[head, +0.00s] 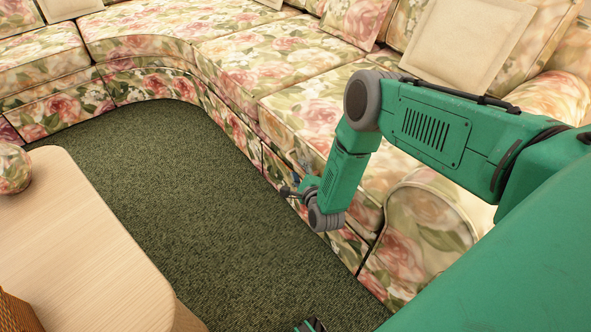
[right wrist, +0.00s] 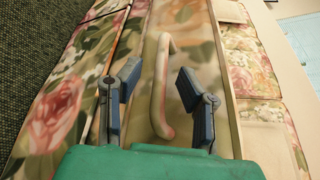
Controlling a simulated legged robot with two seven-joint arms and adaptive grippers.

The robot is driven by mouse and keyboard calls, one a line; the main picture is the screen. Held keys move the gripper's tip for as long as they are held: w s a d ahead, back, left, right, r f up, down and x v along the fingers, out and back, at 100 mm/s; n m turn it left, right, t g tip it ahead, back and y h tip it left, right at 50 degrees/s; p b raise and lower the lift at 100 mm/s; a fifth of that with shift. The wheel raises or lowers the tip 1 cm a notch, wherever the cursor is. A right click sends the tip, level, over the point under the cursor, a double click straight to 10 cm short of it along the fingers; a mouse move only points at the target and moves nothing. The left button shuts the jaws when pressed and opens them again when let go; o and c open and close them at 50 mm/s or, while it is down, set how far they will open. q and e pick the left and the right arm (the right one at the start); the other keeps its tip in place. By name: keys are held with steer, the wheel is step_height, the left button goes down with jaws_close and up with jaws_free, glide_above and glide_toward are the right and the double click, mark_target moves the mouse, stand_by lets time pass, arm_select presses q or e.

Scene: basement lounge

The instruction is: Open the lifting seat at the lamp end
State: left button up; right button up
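The floral sofa seat (head: 307,92) nearest my right arm is down flat, with its front panel below the cushion. My right gripper (head: 300,182) is low at this front panel. In the right wrist view, a pale curved bar handle (right wrist: 161,82) stands out from the floral panel. The two blue fingers of my right gripper (right wrist: 161,104) are spread apart, one on each side of the handle, with a gap to it on both sides. My forearm hides part of the cushion and panel in the head view. No lamp shows.
A light wooden table (head: 85,245) with a floral ball-like object (head: 12,168) stands at the left. Green carpet (head: 200,200) lies free between table and sofa. A rounded sofa arm (head: 428,215) stands close under my right arm. A beige cushion (head: 467,45) rests against the backrest.

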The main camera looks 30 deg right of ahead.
steer(key=b+x, duration=0.1)
steer(key=x, duration=0.1)
steer(key=shift+w+d+f, duration=0.15)
steer(key=shift+w+f, duration=0.05)
steer(key=shift+w+d, duration=0.15)
steer(key=shift+w, duration=0.35)
